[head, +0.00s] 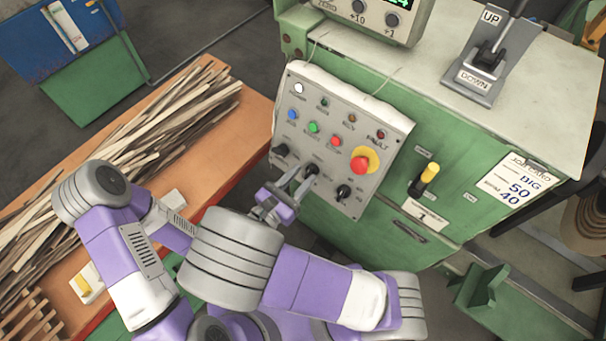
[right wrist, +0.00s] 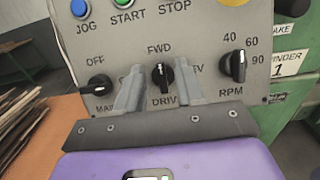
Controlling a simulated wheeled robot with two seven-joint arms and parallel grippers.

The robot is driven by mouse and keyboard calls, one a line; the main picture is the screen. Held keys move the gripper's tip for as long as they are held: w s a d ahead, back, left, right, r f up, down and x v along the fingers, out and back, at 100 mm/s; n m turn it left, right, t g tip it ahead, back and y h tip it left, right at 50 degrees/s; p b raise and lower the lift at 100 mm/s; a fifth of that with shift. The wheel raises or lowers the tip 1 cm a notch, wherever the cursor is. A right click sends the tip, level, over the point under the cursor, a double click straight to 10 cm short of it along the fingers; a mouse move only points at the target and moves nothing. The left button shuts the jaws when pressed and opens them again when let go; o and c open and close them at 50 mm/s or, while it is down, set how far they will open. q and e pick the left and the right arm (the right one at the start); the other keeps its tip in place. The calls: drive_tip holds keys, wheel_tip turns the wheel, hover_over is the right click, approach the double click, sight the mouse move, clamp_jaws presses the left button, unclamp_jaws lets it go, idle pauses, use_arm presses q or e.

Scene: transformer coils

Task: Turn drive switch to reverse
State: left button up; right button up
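The drive switch (right wrist: 162,75) is a black knob on the grey control panel, labelled FWD above and DRIVE below. Its light pointer line points up towards FWD. The REV label on its right is partly hidden by a finger. In the head view the drive switch (head: 311,169) sits in the middle of the panel's bottom row. My right gripper (right wrist: 162,82) is open, with one grey finger on each side of the knob. I cannot tell whether the fingers touch it. The right gripper also shows in the head view (head: 294,184). My left gripper is not visible.
Wood strips (head: 130,150) lie on an orange table.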

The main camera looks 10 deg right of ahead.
drive_tip(key=shift+w+d, duration=0.4)
drive_tip(key=shift+d, duration=0.1)
clamp_jaws()
